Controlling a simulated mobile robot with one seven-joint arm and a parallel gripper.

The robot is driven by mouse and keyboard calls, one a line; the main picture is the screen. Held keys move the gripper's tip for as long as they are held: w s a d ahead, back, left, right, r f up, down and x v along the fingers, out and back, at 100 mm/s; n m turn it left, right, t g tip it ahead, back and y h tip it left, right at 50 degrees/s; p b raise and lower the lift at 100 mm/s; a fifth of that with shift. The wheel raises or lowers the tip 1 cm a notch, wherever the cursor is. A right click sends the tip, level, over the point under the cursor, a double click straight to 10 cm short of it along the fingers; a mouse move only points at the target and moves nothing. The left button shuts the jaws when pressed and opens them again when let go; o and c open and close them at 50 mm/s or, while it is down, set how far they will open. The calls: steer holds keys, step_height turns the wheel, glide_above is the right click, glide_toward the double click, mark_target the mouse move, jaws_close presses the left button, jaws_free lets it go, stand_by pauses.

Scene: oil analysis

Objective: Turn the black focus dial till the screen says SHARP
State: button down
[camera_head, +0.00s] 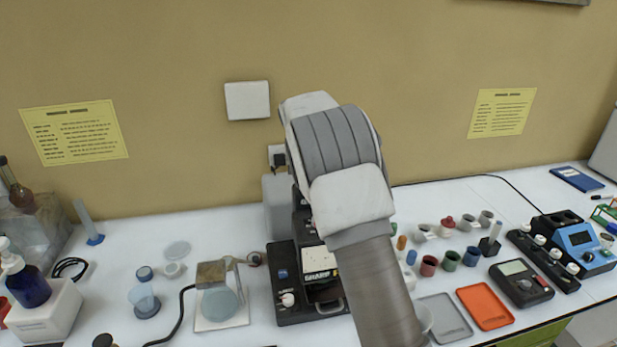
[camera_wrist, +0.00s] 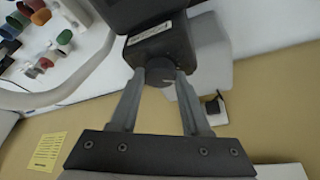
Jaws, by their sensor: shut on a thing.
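In the wrist view the black focus dial (camera_wrist: 160,74) is a dark round knob on the end of a black housing (camera_wrist: 160,45) with a pale label strip. My gripper (camera_wrist: 161,78) has a finger on each side of the dial and is shut on it. A thin light mark shows on the dial's face. In the head view my arm hides the gripper and the dial. The black instrument (camera_head: 288,287) stands partly behind my arm, with a white lettered panel (camera_head: 318,261) on it.
Left of the instrument are a glass dish stand (camera_head: 222,306) and a blue bottle (camera_head: 28,284). To the right lie a grey tray (camera_head: 446,316), an orange tray (camera_head: 485,306), a black meter (camera_head: 521,283) and several small cups. The wall is close behind.

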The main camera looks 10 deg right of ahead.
steer(key=shift+c, duration=1.8)
jaws_free()
steer(key=shift+r, duration=0.1)
steer(key=b+v, duration=0.1)
steer(key=v, duration=1.6)
steer(key=shift+r, duration=0.15)
